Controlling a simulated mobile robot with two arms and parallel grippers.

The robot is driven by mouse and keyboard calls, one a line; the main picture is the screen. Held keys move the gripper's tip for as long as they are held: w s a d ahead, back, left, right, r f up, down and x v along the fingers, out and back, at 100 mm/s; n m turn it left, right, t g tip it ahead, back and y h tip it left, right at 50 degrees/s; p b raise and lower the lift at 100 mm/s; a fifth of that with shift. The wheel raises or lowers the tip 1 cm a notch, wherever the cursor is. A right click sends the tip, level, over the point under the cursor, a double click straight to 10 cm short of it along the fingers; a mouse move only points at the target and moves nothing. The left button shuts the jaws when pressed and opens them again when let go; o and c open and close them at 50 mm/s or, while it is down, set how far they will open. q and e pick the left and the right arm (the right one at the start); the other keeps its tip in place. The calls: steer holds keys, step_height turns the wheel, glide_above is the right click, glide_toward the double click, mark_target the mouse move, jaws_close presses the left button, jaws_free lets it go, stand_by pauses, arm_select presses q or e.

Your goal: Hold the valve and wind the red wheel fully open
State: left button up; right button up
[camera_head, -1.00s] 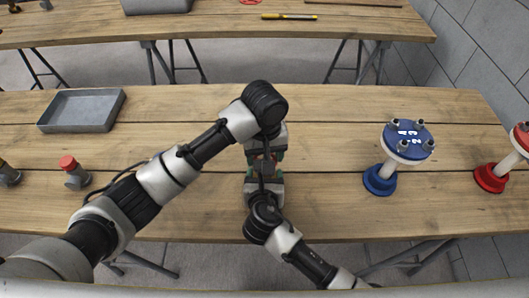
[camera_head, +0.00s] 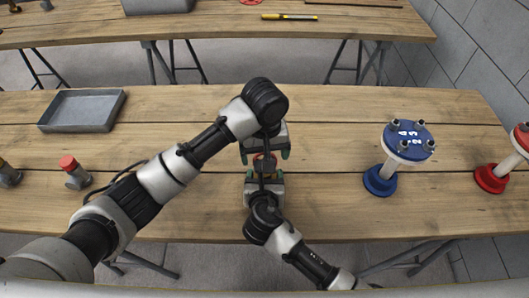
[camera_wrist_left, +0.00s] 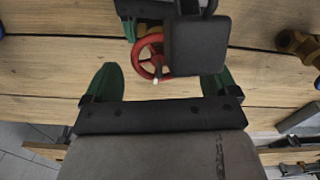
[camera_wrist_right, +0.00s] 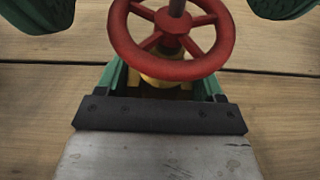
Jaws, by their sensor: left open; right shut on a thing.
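The red wheel (camera_wrist_right: 172,38) sits on its stem above the brass valve body (camera_wrist_right: 165,84) in the right wrist view. The wheel also shows in the left wrist view (camera_wrist_left: 150,57), partly covered by a dark block. My right gripper (camera_wrist_right: 160,80) is shut on the valve body, below the wheel. My left gripper (camera_head: 264,157) is open, with its green fingers spread apart on either side of the wheel. Those fingers show at the top corners of the right wrist view and do not touch the rim. In the head view the arms hide most of the valve.
A grey tray (camera_head: 82,110) and a red-capped fitting (camera_head: 74,172) are on the left of the wooden table (camera_head: 330,150). A blue flanged stand (camera_head: 381,180) and a red one (camera_head: 490,178) are on the right. The table between the grippers and the blue stand is clear.

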arm_select(q)
step_height(320, 180, up, 11)
steer(key=shift+r, duration=0.15)
arm_select(e)
steer(key=shift+r, duration=0.1)
steer(key=o, duration=1.3)
steer(key=v, duration=1.2)
steer(key=shift+s, duration=0.1)
